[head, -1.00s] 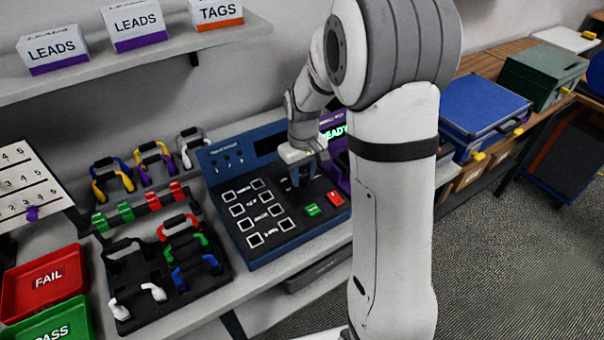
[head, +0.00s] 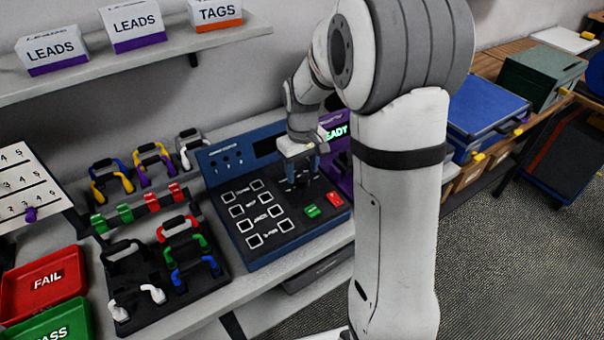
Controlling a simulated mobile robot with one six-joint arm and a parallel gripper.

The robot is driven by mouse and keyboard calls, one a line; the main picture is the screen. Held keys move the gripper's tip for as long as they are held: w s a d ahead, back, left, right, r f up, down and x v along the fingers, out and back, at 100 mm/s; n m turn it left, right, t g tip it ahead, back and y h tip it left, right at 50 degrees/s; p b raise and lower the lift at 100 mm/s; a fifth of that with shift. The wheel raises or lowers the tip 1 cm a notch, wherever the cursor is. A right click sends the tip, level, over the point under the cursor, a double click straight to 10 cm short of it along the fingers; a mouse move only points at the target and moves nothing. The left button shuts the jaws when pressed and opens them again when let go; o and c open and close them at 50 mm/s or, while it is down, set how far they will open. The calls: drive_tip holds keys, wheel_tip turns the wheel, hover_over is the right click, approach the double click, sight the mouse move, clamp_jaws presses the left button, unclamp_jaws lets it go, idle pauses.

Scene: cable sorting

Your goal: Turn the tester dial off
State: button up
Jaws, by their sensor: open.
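The tester (head: 236,181) is a blue console with a black sloped panel, standing on the bench in the middle of the head view. Its panel has two columns of white-framed squares, a green button (head: 312,211) and a red button (head: 334,198). My gripper (head: 301,178) is open and points down over the upper right part of the panel, close to its surface. The dial cannot be made out; that part of the panel is largely covered by my gripper. I cannot tell whether the fingers touch anything.
A purple unit with a lit READY screen (head: 335,132) stands just right of the tester, partly behind my arm. Left are a black rack of coloured leads (head: 140,262), a red FAIL tray (head: 85,284) and a green PASS tray (head: 85,312). A shelf (head: 120,74) with boxes overhangs behind.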

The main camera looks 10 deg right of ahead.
sight(303, 175)
drive_tip(key=shift+r, duration=2.8)
drive_tip(key=shift+s, duration=0.1)
drive_tip(key=s+r+m+t, duration=0.1)
drive_tip(key=s+r+m, duration=0.1)
drive_tip(key=s, duration=0.8)
drive_tip(key=s+r+m+t, duration=0.1)
drive_tip(key=s+r, duration=0.1)
drive_tip(key=s, duration=0.9)
drive_tip(key=shift+m+t, duration=0.4)
drive_tip(key=shift+s, duration=0.1)
drive_tip(key=shift+c, duration=0.3)
